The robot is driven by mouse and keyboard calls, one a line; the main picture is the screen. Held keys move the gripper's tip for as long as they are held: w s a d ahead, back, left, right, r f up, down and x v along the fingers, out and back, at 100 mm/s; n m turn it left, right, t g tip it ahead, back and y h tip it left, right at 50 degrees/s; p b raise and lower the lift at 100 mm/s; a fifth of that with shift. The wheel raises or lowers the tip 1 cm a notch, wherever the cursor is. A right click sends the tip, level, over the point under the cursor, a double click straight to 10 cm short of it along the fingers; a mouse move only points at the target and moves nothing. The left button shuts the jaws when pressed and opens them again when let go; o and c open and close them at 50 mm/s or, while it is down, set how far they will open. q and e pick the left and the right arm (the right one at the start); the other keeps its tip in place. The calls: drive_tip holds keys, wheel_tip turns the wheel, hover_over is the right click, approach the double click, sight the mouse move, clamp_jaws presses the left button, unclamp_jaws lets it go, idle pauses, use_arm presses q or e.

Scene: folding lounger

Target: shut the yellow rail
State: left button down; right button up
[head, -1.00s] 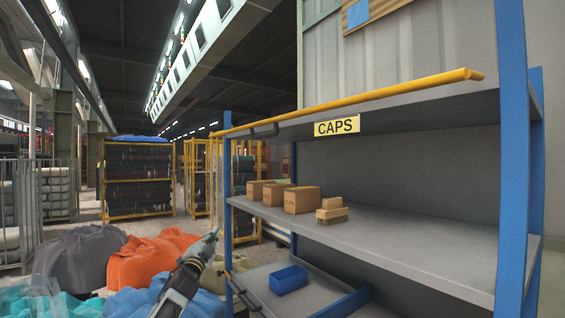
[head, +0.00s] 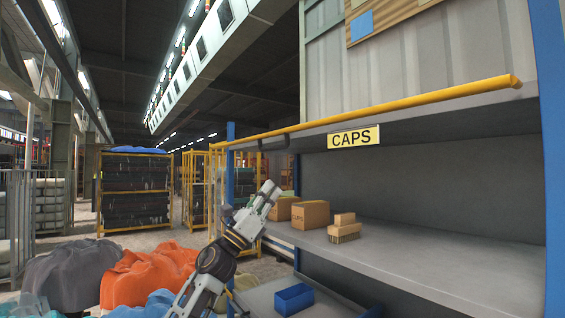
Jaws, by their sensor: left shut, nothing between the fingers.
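The yellow rail (head: 400,105) runs along the front of the upper shelf, rising to the right in the picture. Its rounded right end shows a little short of the right blue post, with a gap between them in the picture. A yellow CAPS label (head: 353,138) sits just below the rail. A dark bracket (head: 273,143) shows under its left part. My left gripper (head: 269,192) is shut and empty, pointing up and right below the rail's left part, apart from it. It covers part of the left blue post and the middle shelf's left end. My right gripper is not in view.
A blue bin (head: 294,298) sits on the lower shelf. The right blue post (head: 554,160) stands close. Grey and orange sacks (head: 148,277) lie at the lower left.

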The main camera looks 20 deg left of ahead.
use_arm(q)
drive_tip(key=m, duration=0.2)
drive_tip(key=shift+s+d+m, duration=0.1)
drive_tip(key=shift+d+m, duration=0.05)
drive_tip(key=shift+m, duration=0.15)
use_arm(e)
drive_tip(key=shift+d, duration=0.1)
use_arm(q)
drive_tip(key=shift+r, duration=0.1)
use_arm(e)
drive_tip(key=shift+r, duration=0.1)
